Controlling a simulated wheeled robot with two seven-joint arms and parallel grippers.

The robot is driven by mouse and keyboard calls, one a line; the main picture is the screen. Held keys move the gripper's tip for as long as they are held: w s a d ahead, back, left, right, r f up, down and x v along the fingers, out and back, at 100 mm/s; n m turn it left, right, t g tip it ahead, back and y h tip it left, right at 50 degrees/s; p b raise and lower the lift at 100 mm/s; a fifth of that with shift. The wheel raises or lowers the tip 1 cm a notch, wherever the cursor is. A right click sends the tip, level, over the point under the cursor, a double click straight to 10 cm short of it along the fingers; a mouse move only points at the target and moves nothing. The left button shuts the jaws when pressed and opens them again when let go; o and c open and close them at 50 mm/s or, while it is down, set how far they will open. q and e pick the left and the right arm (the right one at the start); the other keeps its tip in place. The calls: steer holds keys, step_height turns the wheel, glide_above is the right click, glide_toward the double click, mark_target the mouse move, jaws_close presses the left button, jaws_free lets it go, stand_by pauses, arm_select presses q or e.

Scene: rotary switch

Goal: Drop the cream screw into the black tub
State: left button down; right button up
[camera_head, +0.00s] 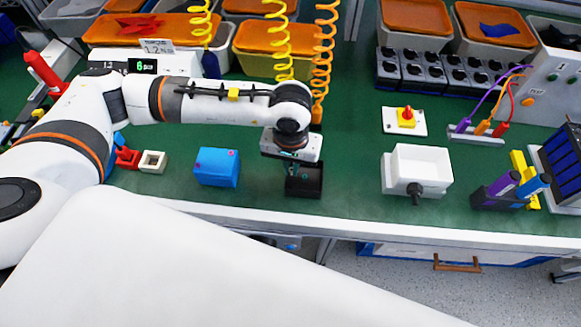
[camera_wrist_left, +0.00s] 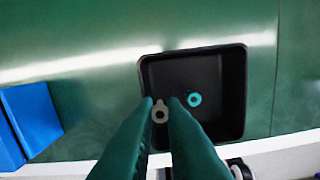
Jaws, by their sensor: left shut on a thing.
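The black tub (camera_head: 308,188) stands on the green bench top below my left gripper (camera_head: 297,170); its inside shows in the left wrist view (camera_wrist_left: 218,72). My left gripper is over the tub, fingers pointing down. In the left wrist view its green fingers (camera_wrist_left: 161,103) are shut on the cream screw (camera_wrist_left: 160,113), which shows as a small pale ring between the fingertips, over the tub's near left part. A teal ring-shaped piece (camera_wrist_left: 195,100) is inside the tub, right of the fingertips. The screw cannot be made out in the head view. My right gripper is not in view.
A blue box (camera_head: 217,167) stands left of the tub, with a small cream block (camera_head: 153,162) farther left. A white box with a black knob (camera_head: 417,172) stands to the right. Coiled hoses (camera_head: 325,60) hang behind. The bench's front edge is close to the tub.

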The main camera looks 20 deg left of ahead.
mark_target(291, 170)
arm_select(q)
steer(key=shift+s+a+f, duration=0.1)
steer(key=shift+s+f, duration=0.2)
steer(key=shift+f, duration=0.2)
steer(key=shift+s+f, duration=0.3)
steer(key=shift+f, duration=0.2)
steer(key=shift+s, duration=0.1)
steer(key=shift+f, duration=0.15)
steer(key=c, duration=1.8)
jaws_free()
steer(key=shift+w+f, duration=0.2)
steer(key=shift+w, duration=0.3)
steer(key=shift+o, duration=1.4)
steer(key=shift+w, duration=0.3)
steer(key=shift+s+r, duration=0.3)
steer(key=shift+r, duration=0.2)
step_height(291, 170, up, 12)
steer(key=shift+w+f+b, duration=0.1)
steer(key=shift+f+b, duration=0.05)
steer(key=shift+b, duration=0.75)
